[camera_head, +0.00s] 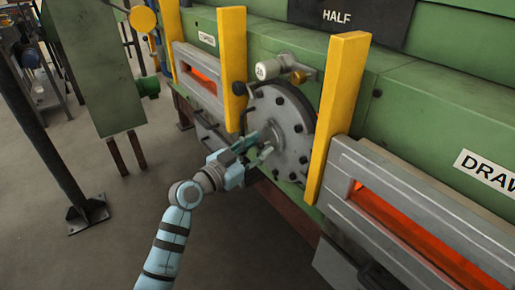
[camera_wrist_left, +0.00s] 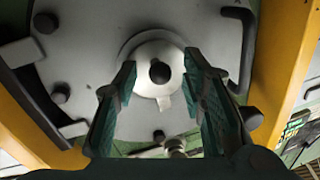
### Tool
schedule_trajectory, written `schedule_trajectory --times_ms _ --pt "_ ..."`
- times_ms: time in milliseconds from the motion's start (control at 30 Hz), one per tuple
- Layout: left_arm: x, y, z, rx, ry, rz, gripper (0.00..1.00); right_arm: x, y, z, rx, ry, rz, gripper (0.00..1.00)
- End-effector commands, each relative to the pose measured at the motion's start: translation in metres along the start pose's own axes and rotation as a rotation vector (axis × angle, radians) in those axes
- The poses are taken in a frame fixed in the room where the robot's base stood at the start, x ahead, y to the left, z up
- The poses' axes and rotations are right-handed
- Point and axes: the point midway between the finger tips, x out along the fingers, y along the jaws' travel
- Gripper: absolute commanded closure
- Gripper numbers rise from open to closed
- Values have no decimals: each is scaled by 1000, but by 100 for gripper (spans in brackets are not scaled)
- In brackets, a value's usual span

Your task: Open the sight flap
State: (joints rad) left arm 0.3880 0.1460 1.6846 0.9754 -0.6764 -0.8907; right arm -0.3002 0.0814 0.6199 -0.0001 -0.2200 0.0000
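A round grey bolted plate (camera_head: 285,110) sits on the green furnace front between two yellow posts. In the left wrist view, a silver disc (camera_wrist_left: 145,65) with a dark round centre and a small tab at its lower edge lies at the middle of this plate (camera_wrist_left: 90,45); I take the disc to be the sight flap. My left gripper (camera_head: 262,150) is in front of the lower part of the plate. In the left wrist view its fingers (camera_wrist_left: 159,70) are apart, with the disc showing between and beyond them. I cannot tell whether they touch it. My right gripper is not in view.
Yellow posts (camera_head: 341,110) and (camera_head: 232,70) stand out on both sides of the plate. A glowing slot (camera_head: 400,218) is at right, another (camera_head: 205,82) at left. A white-ended fitting (camera_head: 270,69) is above the plate. Floor is clear at lower left.

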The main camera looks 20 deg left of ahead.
Motion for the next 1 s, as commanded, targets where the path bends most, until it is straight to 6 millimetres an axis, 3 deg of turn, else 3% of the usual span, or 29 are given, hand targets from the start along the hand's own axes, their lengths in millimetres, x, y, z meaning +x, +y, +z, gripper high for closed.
schedule_trajectory --times_ms 33,233,667,1000 --pt "0 0 0 0 0 0 70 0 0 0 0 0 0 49" --pt "0 0 0 0 0 0 100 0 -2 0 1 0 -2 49" --pt "-1 0 -1 -16 -4 0 100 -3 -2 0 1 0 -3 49" --pt "-3 9 -7 -167 -34 8 100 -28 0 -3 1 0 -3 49"
